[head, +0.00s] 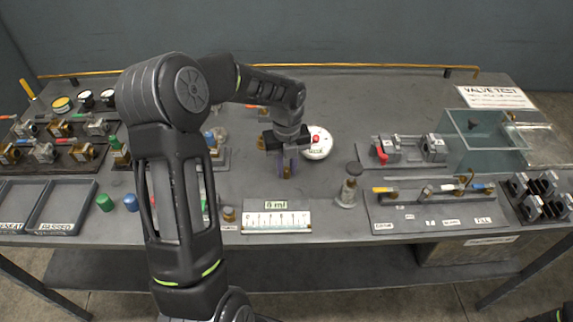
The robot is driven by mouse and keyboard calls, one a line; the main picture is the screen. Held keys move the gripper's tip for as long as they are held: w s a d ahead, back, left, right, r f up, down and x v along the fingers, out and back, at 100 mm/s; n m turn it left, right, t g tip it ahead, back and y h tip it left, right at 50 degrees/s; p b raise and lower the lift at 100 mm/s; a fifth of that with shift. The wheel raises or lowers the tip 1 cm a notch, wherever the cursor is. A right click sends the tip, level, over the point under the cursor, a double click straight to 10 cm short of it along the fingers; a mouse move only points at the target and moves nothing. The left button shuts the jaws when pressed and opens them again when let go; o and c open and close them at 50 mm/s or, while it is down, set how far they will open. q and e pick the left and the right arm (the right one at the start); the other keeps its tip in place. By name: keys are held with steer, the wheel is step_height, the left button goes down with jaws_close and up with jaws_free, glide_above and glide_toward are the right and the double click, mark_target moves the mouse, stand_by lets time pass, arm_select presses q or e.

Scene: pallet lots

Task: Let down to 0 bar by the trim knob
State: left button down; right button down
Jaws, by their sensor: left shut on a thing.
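My left gripper (291,164) points down at the middle of the bench. Its fingers are shut around a small brass piece (287,173), which looks like the trim knob; the fingers hide most of it. A round white gauge (318,143) with a red part on it stands just right of the gripper. Its reading is too small to tell. My right gripper is out of view.
A valve rig on a dark board (428,222) and a clear tank (484,142) are to the right. Trays (62,226), valves and colored caps crowd the left. Open bench lies behind the gauge.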

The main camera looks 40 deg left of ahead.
mark_target(286, 170)
arm_select(q)
steer(key=shift+m, duration=0.5)
steer(key=c, duration=1.3)
jaws_free()
steer(key=shift+o, duration=0.2)
steer(key=shift+r, duration=0.1)
step_height(286, 170, up, 8)
steer(key=shift+f+b, duration=0.15)
steer(key=shift+b, duration=0.25)
steer(key=shift+f, duration=0.1)
